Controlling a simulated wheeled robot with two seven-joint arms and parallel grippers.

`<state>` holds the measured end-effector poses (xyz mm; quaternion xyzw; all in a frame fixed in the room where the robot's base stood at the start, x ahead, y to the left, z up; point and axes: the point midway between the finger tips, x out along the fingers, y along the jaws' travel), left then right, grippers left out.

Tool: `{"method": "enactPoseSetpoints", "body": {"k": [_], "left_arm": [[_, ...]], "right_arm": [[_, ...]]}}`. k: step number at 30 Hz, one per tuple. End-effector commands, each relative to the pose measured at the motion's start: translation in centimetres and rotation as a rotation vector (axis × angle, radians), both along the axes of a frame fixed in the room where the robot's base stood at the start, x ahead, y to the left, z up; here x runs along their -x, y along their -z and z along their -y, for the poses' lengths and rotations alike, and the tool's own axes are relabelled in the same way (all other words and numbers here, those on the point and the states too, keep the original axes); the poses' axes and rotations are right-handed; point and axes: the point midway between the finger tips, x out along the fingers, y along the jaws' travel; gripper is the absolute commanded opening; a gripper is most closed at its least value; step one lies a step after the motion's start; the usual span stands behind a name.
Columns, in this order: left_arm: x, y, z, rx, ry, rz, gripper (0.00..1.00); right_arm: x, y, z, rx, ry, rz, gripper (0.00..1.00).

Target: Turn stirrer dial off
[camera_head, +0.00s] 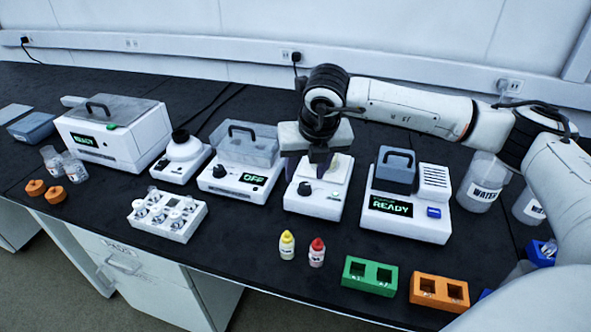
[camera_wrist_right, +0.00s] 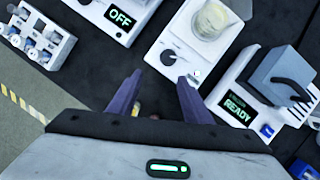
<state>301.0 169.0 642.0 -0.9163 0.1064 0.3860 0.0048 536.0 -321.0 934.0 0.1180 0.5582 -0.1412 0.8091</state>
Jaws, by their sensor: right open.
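A white unit that looks like the stirrer (camera_head: 315,207) stands mid-bench, with a black dial (camera_head: 304,188) on its front. In the right wrist view the stirrer (camera_wrist_right: 190,38) carries a clear beaker (camera_wrist_right: 211,20) with pale contents, and its dial (camera_wrist_right: 168,58) shows just beyond my fingertips. In the head view my right gripper (camera_head: 318,160) hangs over the unit and hides much of its top. Its purple fingers are open and empty in the wrist view (camera_wrist_right: 160,84), apart from the dial. The dial's exact setting is too small to tell. My left gripper is not in view.
A lidded unit reading OFF (camera_head: 245,183) stands close left, with its own dial. A unit reading READY (camera_head: 405,215) stands close right. Yellow-capped (camera_head: 287,245) and red-capped (camera_head: 317,252) bottles stand in front, near green (camera_head: 369,276) and orange (camera_head: 439,291) racks.

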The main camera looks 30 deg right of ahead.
Motion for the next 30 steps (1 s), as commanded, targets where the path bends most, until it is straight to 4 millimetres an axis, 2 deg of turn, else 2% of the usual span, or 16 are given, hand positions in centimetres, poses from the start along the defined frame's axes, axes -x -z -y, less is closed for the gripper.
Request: {"method": "enactPoseSetpoints", "body": {"k": [1,5,12,19,24,30], "left_arm": [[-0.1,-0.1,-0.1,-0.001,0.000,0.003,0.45],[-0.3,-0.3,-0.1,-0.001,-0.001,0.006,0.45],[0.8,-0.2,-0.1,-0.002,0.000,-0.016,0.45],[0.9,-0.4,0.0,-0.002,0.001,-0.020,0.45],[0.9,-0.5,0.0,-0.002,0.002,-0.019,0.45],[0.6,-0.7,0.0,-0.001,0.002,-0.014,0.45]], "right_arm": [[-0.2,-0.6,1.0,0.025,0.021,0.010,0.45],[-0.6,-0.3,2.0,0.049,0.042,0.016,0.45],[-1.9,3.5,2.5,0.047,0.040,0.012,0.45],[-3.3,7.0,3.0,0.046,0.038,0.015,0.45],[-3.8,8.3,3.2,0.046,0.036,0.016,0.45],[-3.9,8.6,3.3,0.046,0.036,0.018,0.45]]}}
